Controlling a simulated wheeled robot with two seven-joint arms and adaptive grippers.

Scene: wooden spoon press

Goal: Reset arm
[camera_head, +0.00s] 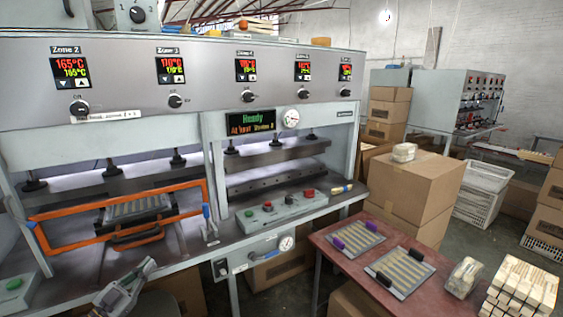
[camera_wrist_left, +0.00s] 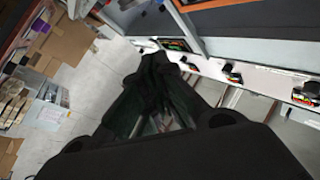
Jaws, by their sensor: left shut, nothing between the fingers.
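My left gripper (camera_head: 146,268) shows at the lower left of the head view, in front of the press and apart from it. It is shut and empty. In the left wrist view its dark fingers (camera_wrist_left: 158,68) come together at their tips, with nothing held between them. My right gripper is not in either view. The press (camera_head: 215,130) stands in front of me with lit zone displays and a screen that reads "Ready". An orange frame guard (camera_head: 120,215) stands at its left bay, with a slatted tray (camera_head: 138,208) behind it.
A control box (camera_head: 282,208) with buttons sits on the press's front ledge. Grey floor is open at the right.

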